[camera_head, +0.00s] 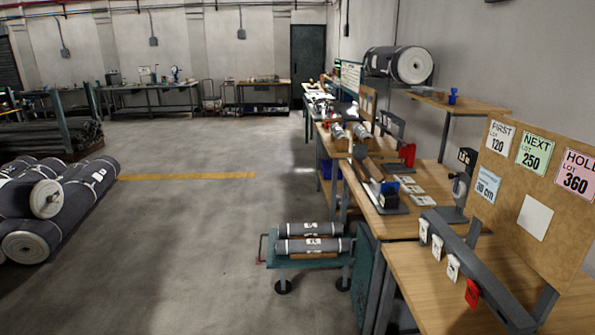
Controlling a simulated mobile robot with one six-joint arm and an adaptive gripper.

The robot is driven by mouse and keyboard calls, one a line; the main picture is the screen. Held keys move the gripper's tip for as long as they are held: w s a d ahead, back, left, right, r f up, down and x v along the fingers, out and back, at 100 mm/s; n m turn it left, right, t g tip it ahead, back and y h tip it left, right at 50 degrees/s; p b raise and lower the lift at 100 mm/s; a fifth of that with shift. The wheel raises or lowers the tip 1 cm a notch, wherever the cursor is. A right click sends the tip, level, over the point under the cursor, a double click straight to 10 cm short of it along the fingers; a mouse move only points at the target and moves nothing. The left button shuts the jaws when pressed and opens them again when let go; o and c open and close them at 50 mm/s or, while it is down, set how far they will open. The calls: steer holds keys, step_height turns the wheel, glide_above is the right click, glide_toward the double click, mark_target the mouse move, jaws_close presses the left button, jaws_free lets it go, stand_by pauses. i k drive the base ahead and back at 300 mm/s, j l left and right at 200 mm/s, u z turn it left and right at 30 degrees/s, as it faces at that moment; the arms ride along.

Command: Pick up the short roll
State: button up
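Two dark grey rolls with white label bands lie side by side on a small teal cart (282,262) at the lower middle. I cannot tell for sure which one is the short roll. Small roll-like pieces (338,131) also show on the workbench. My gripper is not in view.
Wooden workbenches (420,258) run along the right, with a slanted tag rail (480,270) and a card board (535,180). A large roll (412,65) sits high at the back right. The concrete floor (190,240) left of the cart is clear.

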mark_target(328, 244)
steer(key=i, duration=2)
steer(key=i+z, duration=0.25)
steer(key=i, duration=0.25)
steer(key=i+j+z, duration=0.25)
steer(key=i, duration=0.25)
steer(key=i+j+z, duration=0.25)
steer(key=i, duration=0.25)
steer(key=i+j+z, duration=0.2)
steer(key=i+j, duration=0.2)
